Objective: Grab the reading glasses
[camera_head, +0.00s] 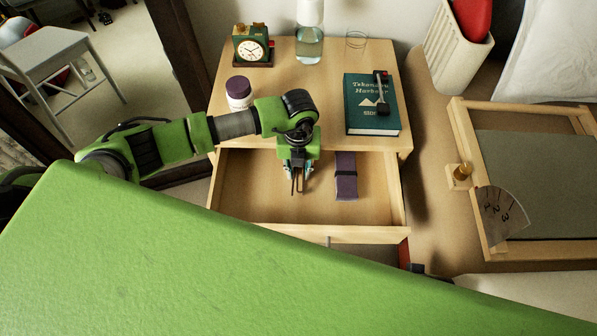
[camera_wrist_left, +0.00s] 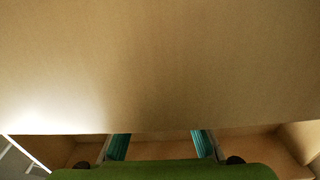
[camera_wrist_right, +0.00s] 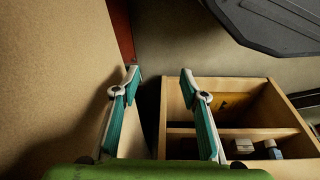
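The wooden nightstand (camera_head: 310,85) has its drawer (camera_head: 250,195) pulled out. My left gripper (camera_head: 297,177) points down into the drawer near its back edge. Its teal fingers stand apart in the left wrist view (camera_wrist_left: 161,145); their tips are hidden behind the tan tabletop. Thin dark bars, possibly the reading glasses (camera_head: 299,184), show at the left fingers; I cannot tell whether they are touched. A purple case with a black band (camera_head: 346,185) lies in the drawer to the right. My right gripper (camera_wrist_right: 160,75) is open and empty, outside the head view.
On the nightstand stand a clock (camera_head: 251,45), a purple-lidded jar (camera_head: 239,93), a glass bottle (camera_head: 309,45), thin wire rings (camera_head: 356,40) and a green book (camera_head: 370,95) with a dark object on it. A wooden frame (camera_head: 465,170) lies at right. A compartmented box (camera_wrist_right: 260,130) is near my right gripper.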

